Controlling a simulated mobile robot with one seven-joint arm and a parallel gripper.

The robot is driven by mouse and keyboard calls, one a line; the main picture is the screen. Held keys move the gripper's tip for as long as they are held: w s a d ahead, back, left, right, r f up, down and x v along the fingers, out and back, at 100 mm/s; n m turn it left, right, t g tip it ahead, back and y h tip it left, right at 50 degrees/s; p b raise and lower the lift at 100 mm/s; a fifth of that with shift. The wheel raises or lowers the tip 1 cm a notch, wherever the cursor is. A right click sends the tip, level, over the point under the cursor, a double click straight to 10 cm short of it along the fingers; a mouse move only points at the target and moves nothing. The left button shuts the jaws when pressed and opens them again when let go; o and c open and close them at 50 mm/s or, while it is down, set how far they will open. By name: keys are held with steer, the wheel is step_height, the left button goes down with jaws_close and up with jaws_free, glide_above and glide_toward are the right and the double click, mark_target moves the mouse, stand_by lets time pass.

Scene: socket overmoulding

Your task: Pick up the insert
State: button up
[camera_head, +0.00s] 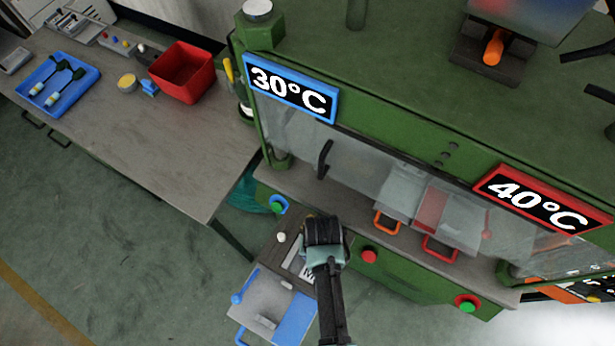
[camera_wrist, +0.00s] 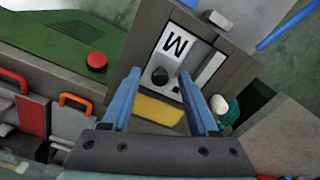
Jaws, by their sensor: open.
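My gripper (camera_wrist: 159,74) is open, its two blue fingers spread in the wrist view. In the picture, a small round black piece (camera_wrist: 160,78) lies between the fingertips, on a white plate (camera_wrist: 172,45) with a black letter. I cannot tell for certain which part is the insert; this black piece may be it. A yellow strip (camera_wrist: 158,110) shows nearer, between the fingers. In the head view my gripper (camera_head: 324,232) hangs over the small side table by the green machine and hides part of the plate (camera_head: 300,267). Contact cannot be seen.
The green machine (camera_head: 420,95) stands close by, with red and orange handles and a red button (camera_head: 369,256). A red bin (camera_head: 183,72) and a blue tray (camera_head: 58,84) stand on the left bench (camera_head: 170,150).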

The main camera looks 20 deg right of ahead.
jaws_close()
steer(key=shift+r, duration=0.1)
stand_by(1.2)
